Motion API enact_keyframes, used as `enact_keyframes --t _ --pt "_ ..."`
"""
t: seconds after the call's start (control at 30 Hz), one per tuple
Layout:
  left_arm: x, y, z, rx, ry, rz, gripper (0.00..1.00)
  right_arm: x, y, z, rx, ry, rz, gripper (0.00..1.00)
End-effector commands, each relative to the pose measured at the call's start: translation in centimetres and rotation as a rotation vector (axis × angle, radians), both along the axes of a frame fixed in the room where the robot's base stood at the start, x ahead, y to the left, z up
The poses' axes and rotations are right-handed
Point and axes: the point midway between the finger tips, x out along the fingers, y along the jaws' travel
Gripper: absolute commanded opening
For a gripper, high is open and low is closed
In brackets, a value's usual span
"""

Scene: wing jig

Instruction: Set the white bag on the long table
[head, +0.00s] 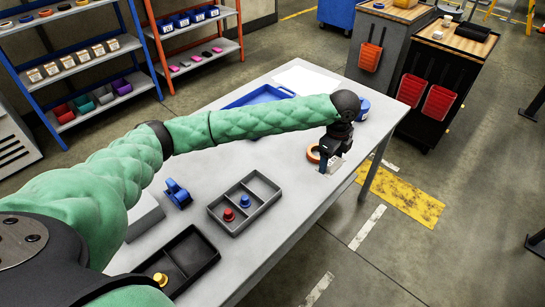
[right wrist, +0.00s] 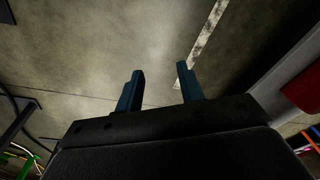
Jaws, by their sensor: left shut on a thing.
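My left arm reaches across the long grey table (head: 225,180) in the head view. My left gripper (head: 332,157) points down near the table's right edge and is shut on a small pale thing, the white bag (head: 334,165). Most of the bag is hidden by the fingers, and I cannot tell whether it touches the tabletop. My right gripper (right wrist: 156,90) shows in the right wrist view, with its two blue fingers apart and nothing between them, above the concrete floor.
An orange ring (head: 312,153) lies beside the left gripper. A grey divided tray (head: 245,204), a black tray (head: 181,258), a blue clamp-like part (head: 177,193), a blue tray (head: 258,96) and a white sheet (head: 303,80) are on the table. Shelves stand behind.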

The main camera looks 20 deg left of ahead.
Motion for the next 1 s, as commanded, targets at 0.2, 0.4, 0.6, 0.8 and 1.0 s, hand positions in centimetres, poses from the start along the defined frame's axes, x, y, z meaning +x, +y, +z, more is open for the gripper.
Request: enact_keyframes --t 0.2,0.4,0.6,0.8,1.0 --pt "-0.9 3.8 -1.8 0.003 0.003 0.005 0.47 -1.0 -0.9 -3.8 -0.011 -0.006 0.002 0.38" --pt "-1.8 7.4 -4.1 0.003 0.003 0.005 0.47 -1.5 -1.8 -7.3 -0.022 -0.026 0.007 0.38" --pt "-2.4 10.3 -6.0 0.003 0.001 0.005 0.47 -2.3 -2.6 -10.0 -0.030 -0.044 0.012 0.38" --pt "-2.5 10.6 -7.0 0.000 0.001 0.003 0.47 -2.7 -3.0 -11.2 -0.033 -0.050 0.014 0.38" --pt "-2.6 10.7 -8.7 0.002 0.002 0.004 0.47 -3.4 -3.7 -12.6 -0.039 -0.061 0.019 0.38"
